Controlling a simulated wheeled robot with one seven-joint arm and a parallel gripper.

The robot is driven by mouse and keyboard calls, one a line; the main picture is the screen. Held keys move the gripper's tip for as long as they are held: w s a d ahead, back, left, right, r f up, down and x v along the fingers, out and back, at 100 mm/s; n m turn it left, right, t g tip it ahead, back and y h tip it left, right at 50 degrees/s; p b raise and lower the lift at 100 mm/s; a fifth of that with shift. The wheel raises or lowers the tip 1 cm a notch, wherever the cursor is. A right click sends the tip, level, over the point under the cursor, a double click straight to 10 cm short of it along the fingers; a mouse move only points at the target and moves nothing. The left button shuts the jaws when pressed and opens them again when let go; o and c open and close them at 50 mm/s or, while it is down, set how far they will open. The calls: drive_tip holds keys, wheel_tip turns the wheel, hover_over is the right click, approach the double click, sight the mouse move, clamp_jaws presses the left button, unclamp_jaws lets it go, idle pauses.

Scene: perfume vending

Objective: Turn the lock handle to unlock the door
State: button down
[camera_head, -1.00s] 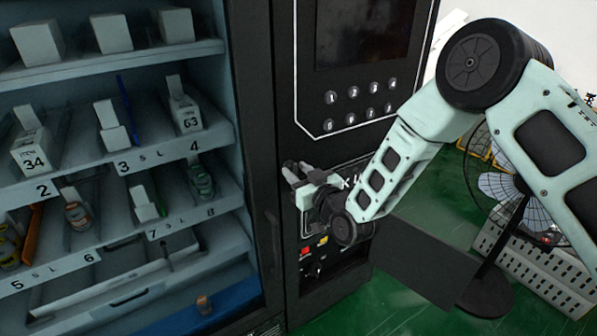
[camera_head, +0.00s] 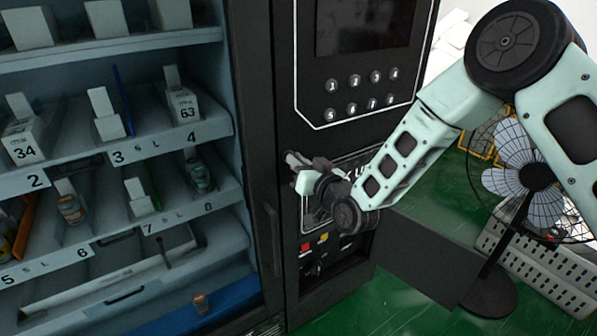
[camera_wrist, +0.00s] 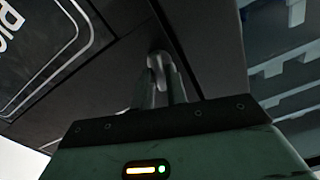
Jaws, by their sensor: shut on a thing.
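The vending machine's lock handle (camera_wrist: 156,62) is a small light-grey piece on the dark front panel. In the wrist view it lies between the two fingertips of my gripper (camera_wrist: 160,84), which is shut on it. In the head view my gripper (camera_head: 290,160) reaches the dark panel just right of the glass door frame, below the keypad. The door (camera_head: 257,110) looks closed against the panel.
Inside the cabinet, shelves hold boxes and bottles. A keypad (camera_head: 362,92) and screen sit above my gripper, with coloured buttons (camera_head: 315,243) below. A dark flap (camera_head: 425,255) sticks out at lower right. A fan (camera_head: 535,180) stands behind it on the green floor.

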drive_tip(key=shift+w+d+f+m+b, duration=0.1)
drive_tip(key=shift+m+b, duration=1.55)
drive_tip(key=shift+m, duration=0.75)
drive_tip(key=shift+s+d+f+m+b, duration=0.1)
drive_tip(key=shift+m+b, duration=1.55)
drive_tip(key=shift+m, duration=0.75)
drive_tip(key=shift+w+d+f+m+b, duration=0.1)
drive_tip(key=shift+m+b, duration=1.55)
drive_tip(key=shift+m, duration=0.75)
drive_tip(key=shift+a, duration=0.1)
drive_tip(key=c, duration=1.4)
unclamp_jaws()
drive_tip(key=shift+c, duration=0.2)
